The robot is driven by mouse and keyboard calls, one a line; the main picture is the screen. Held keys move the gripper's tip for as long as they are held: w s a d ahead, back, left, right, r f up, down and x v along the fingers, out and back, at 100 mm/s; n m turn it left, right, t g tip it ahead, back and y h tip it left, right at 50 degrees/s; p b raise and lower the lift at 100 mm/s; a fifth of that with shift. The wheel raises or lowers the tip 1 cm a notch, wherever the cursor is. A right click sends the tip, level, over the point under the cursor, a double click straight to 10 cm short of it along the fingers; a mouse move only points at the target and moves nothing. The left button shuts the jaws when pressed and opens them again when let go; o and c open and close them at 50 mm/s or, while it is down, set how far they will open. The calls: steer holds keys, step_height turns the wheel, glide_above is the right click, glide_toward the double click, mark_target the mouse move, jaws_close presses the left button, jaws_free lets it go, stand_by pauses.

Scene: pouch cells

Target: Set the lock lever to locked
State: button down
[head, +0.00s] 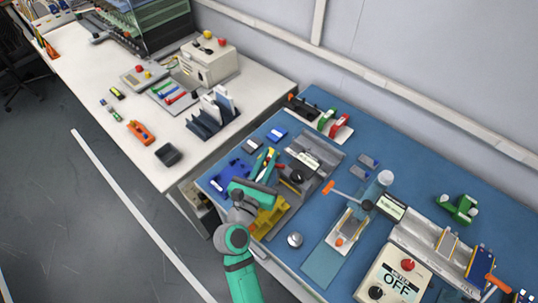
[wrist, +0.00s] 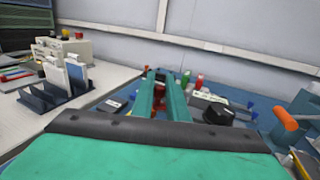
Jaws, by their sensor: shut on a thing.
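My gripper (head: 268,164) has long green fingers and reaches in beside a grey fixture (head: 318,152) with a black round knob (head: 297,177). In the wrist view the fingers (wrist: 160,92) point away from me, with a small red part (wrist: 158,84) between them. The gripper is shut on this red part, which looks like the lock lever's handle. The fingers hide most of the lever, so its base and its exact angle cannot be told. The black knob (wrist: 216,113) stands just right of the fingers in the wrist view.
A blue tray (head: 222,178) and a yellow part (head: 268,218) lie close to my arm. An orange-handled lever (head: 343,191) stands to the right, as does a control box (head: 394,277) reading OFF. A white table (head: 150,110) with a slotted rack (head: 212,120) is at the left.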

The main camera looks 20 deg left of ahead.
steer(key=shift+s+d+n+g+y, duration=0.1)
steer(key=shift+s+n+g+y, duration=0.2)
steer(key=shift+n+y, duration=0.85)
steer(key=shift+s+d+n+g+y, duration=0.15)
steer(key=shift+s+n+y, duration=0.4)
steer(key=shift+y, duration=1)
steer(key=shift+s+d+n+g+y, duration=0.2)
steer(key=shift+n+g+y, duration=0.4)
steer(key=shift+n+y, duration=0.4)
steer(key=shift+s+d+n+g+y, duration=0.15)
steer(key=shift+n+g+y, duration=0.5)
steer(key=shift+y, duration=0.65)
steer(key=shift+d+n+y, duration=0.15)
steer(key=shift+n+y, duration=0.15)
steer(key=shift+n, duration=0.05)
steer(key=c, duration=1.7)
jaws_free()
steer(key=shift+v, duration=5.35)
steer(key=shift+d+r, duration=0.1)
steer(key=shift+d, duration=0.05)
